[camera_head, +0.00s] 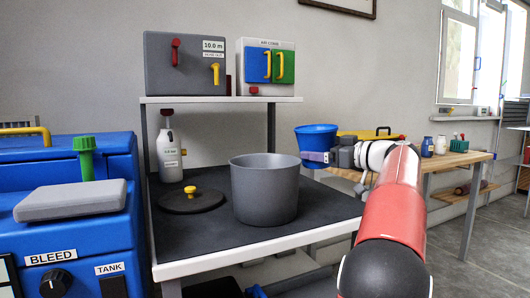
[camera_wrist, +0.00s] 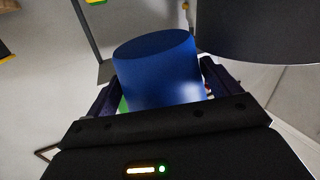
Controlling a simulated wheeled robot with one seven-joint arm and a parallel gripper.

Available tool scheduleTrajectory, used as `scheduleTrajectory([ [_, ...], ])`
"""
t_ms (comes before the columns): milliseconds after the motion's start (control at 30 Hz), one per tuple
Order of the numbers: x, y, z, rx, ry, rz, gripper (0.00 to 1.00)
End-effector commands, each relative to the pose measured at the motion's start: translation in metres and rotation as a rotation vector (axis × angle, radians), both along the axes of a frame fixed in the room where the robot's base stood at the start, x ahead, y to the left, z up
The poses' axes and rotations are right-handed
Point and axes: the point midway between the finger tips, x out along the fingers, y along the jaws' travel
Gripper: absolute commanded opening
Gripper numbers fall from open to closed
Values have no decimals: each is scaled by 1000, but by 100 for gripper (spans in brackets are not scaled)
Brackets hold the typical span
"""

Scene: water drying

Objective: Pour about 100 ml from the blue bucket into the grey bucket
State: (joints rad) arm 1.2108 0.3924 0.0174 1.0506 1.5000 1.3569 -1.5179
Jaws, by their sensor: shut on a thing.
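The blue bucket (camera_head: 317,136) is held in my gripper (camera_head: 316,157), to the right of the grey bucket and a little above its rim in the head view. It looks close to upright, with its rim slightly tilted. In the wrist view the blue bucket (camera_wrist: 158,70) sits between the fingers (camera_wrist: 155,98), which are shut on it. The grey bucket (camera_head: 264,190) stands upright on the dark bench top, open at the top. In the wrist view a large dark grey shape, likely the grey bucket (camera_wrist: 262,30), fills the upper right. The liquid inside either bucket is hidden.
A dark lid with a yellow knob (camera_head: 191,197) lies left of the grey bucket. A shelf (camera_head: 220,99) above carries two boxes. A blue machine (camera_head: 70,220) stands at left; a wooden table (camera_head: 450,161) is behind at right.

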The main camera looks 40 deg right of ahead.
Motion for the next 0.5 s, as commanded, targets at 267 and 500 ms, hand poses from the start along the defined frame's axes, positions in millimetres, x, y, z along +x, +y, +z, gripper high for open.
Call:
scheduleTrajectory([
  [267,3,9,36,-165,38,1,57],
  [500,4,19,51,-318,73,0,57],
])
